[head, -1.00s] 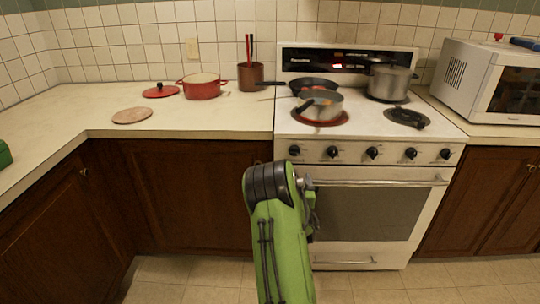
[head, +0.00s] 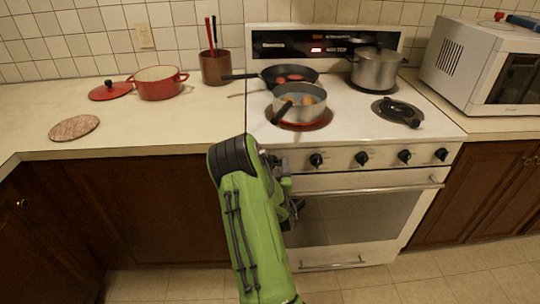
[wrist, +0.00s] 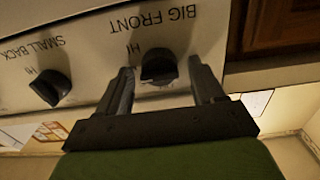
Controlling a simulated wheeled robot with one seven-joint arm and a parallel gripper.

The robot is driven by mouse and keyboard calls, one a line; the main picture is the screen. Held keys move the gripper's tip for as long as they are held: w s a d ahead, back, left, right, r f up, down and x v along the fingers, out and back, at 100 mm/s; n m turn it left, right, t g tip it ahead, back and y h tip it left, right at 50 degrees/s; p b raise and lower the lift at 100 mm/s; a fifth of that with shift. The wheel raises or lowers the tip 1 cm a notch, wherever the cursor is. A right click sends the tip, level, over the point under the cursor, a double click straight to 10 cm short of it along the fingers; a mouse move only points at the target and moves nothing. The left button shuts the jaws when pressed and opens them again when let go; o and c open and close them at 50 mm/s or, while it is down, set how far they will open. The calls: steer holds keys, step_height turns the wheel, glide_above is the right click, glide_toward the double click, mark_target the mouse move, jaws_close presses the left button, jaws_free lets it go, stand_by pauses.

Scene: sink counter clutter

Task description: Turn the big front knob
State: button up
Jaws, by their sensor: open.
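The big front knob (wrist: 158,66) is black and sits under upside-down "BIG FRONT" lettering in the wrist view. My gripper (wrist: 160,70) is open, with one finger on each side of this knob. A small gap seems to show on both sides; contact is not clear. In the head view my green arm hides the left end of the stove's knob row, where this knob is, and most of my gripper. The "SMALL BACK" knob (wrist: 50,87) is beside it in the wrist view and also shows in the head view (head: 316,160).
The oven handle (head: 370,187) runs just below the knobs. A saucepan (head: 298,102) with food sits on the red-glowing front left burner, a frying pan (head: 290,76) behind it. A pot (head: 376,70) stands back right. A wooden cabinet (wrist: 285,30) adjoins the stove panel.

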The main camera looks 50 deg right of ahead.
steer(key=shift+a, duration=0.1)
steer(key=c, duration=1)
steer(key=shift+m, duration=0.5)
steer(key=o, duration=1)
